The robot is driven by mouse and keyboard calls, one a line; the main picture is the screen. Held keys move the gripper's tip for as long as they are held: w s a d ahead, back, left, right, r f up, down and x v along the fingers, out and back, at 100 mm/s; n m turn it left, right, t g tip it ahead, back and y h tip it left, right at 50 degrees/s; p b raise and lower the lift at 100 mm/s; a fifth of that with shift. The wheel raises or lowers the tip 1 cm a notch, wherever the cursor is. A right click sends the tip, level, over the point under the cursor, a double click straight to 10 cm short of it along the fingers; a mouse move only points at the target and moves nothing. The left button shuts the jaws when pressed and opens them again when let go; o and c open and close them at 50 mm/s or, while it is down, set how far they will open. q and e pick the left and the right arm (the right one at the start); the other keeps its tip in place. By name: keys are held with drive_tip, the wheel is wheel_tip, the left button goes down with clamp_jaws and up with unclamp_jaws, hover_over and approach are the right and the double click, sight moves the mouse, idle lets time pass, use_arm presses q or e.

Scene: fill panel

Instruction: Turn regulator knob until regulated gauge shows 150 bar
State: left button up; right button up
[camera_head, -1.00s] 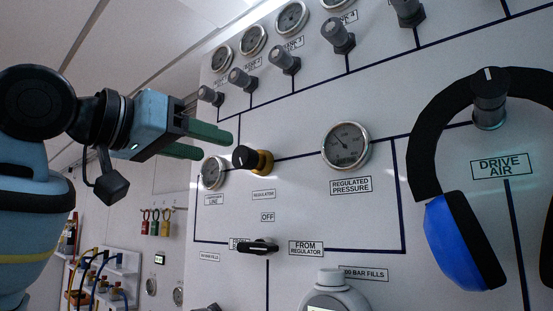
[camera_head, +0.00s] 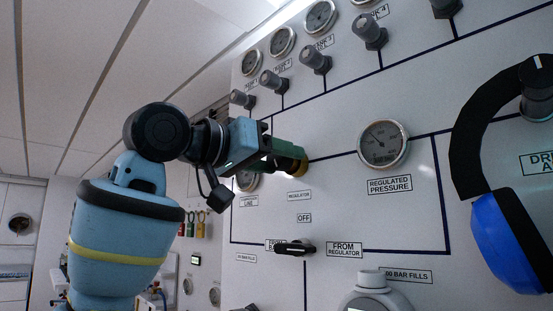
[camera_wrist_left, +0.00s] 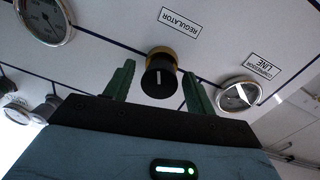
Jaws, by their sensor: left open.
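The regulator knob is black on a brass collar. In the left wrist view the knob (camera_wrist_left: 158,78) sits between the two green fingers of my left gripper (camera_wrist_left: 157,88), with space on both sides. In the head view the fingers of my left gripper (camera_head: 287,158) cover most of the knob, and only part of its brass collar (camera_head: 303,165) shows. The regulated pressure gauge (camera_head: 383,144) is to the right of the knob, with its needle toward the upper left; its exact reading is too small to tell. My right gripper is not in view.
A black selector handle (camera_head: 295,248) is below the knob. A compressor line gauge (camera_wrist_left: 239,94) is beside it. Blue and black ear defenders (camera_head: 508,240) hang at the right. Several grey valve knobs (camera_head: 315,60) line the upper panel.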

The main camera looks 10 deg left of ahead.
use_arm(q)
drive_tip(key=shift+w+d, duration=0.1)
drive_tip(key=shift+w, duration=0.05)
drive_tip(key=shift+c, duration=0.2)
drive_tip(key=c, duration=0.9)
drive_tip(key=shift+m, duration=0.6)
drive_tip(key=o, duration=0.9)
drive_tip(key=shift+o, duration=0.2)
drive_tip(key=v, duration=0.8)
